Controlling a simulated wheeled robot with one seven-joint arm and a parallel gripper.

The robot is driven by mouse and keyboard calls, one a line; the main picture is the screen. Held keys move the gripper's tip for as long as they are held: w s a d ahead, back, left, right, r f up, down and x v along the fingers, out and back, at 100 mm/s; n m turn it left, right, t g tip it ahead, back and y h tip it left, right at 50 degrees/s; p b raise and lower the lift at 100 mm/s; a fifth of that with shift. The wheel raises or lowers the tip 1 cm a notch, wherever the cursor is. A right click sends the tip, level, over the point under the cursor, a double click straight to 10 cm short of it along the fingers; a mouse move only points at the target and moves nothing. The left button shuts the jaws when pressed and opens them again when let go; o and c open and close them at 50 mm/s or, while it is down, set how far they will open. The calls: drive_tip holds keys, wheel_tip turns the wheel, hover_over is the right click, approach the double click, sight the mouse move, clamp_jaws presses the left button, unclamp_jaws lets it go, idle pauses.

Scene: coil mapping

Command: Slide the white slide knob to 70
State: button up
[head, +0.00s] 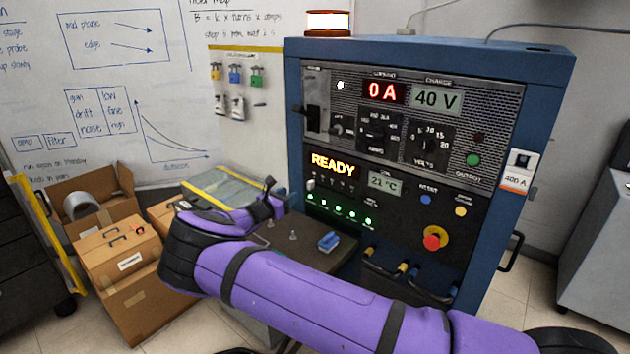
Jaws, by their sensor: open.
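A small white knob (311,184) shows at the left end of the row under the lit READY sign on the blue cabinet's front. It looks like the white slide knob. Its scale and setting are too small to read. My gripper (277,197) is open, at the end of my purple arm, to the left of this knob and apart from it in the picture. Its fingers are small and partly hidden by my own wrist, and I see nothing held in them.
The blue cabinet (430,52) has displays reading 0 A and 40 V, dials, green lights and a red stop button (435,238). A dark worktop (330,262) with a blue item (328,241) lies below the panel, behind my arm. Cardboard boxes (120,250) stand left.

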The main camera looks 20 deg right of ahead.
sight(308, 184)
drive_tip(key=x, duration=1)
drive_tip(key=shift+w+d, duration=0.2)
drive_tip(key=shift+d, duration=0.1)
clamp_jaws()
